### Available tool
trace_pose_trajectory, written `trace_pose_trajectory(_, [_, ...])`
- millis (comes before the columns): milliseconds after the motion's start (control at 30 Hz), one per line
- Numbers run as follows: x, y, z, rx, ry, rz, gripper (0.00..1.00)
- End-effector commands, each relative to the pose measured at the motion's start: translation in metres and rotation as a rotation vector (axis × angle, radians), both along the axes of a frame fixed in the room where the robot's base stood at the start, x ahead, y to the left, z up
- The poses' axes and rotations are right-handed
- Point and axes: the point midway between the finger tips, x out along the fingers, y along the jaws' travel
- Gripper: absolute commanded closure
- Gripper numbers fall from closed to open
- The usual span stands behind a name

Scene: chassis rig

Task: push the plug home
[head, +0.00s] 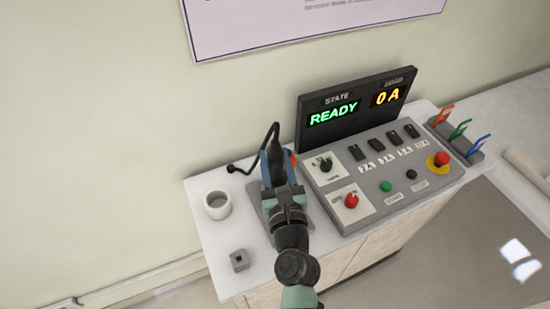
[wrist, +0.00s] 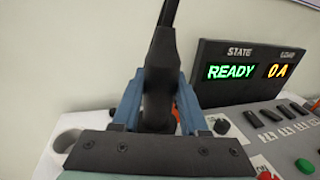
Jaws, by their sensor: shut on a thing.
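My gripper (head: 276,170) is over the left part of the white bench, beside the control panel. Its blue fingers are shut on a black plug (head: 271,145) with a cable rising from its top. In the wrist view the plug (wrist: 160,85) stands roughly upright between the fingers. A grey plate (head: 256,196) shows partly beneath my gripper. The plug's lower end and whatever it meets are hidden by my gripper, so I cannot tell how deep it sits.
The control panel (head: 335,206) with switches, knobs and buttons is close on the right. Its display (head: 350,107) reads READY and 0 A. A white cup (head: 217,204) stands left, a small grey block (head: 239,260) at the front. Coloured levers (head: 460,135) stand far right.

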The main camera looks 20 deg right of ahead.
Motion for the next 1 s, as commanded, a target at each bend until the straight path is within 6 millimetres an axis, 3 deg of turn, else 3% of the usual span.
trace_pose_trajectory(1000, [0.000, 0.000, -0.025, -0.001, -0.003, -0.001, 1.00])
